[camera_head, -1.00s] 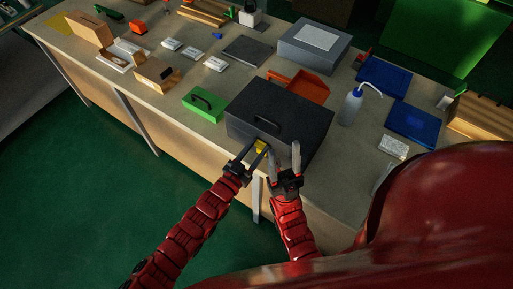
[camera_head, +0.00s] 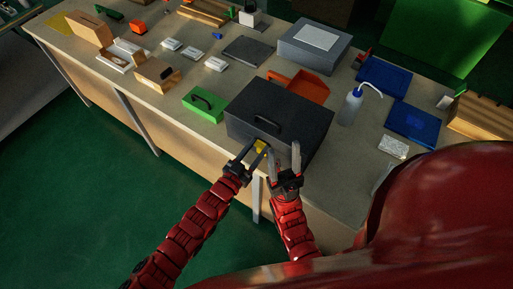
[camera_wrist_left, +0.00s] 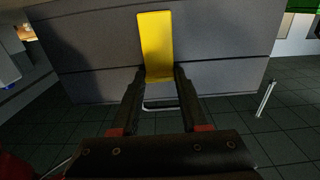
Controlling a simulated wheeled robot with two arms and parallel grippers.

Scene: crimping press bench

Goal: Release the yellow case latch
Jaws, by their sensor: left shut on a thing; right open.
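The dark grey case (camera_head: 285,112) with a black top handle stands at the front edge of the bench; its front face also fills the left wrist view (camera_wrist_left: 215,48). The yellow latch (camera_head: 261,146) is on the case front, and it shows as an upright yellow plate in the left wrist view (camera_wrist_left: 156,46). My left gripper (camera_head: 255,150) is shut on the lower end of the latch, with a finger on each side (camera_wrist_left: 159,84). My right gripper (camera_head: 283,160) is open and empty just right of it, in front of the case.
A green case (camera_head: 204,105) stands left of the dark case. An orange tray (camera_head: 305,86) and a grey box (camera_head: 316,45) are behind it. A wash bottle (camera_head: 351,107) and blue trays (camera_head: 411,121) stand to the right. The bench's front edge runs just below the case.

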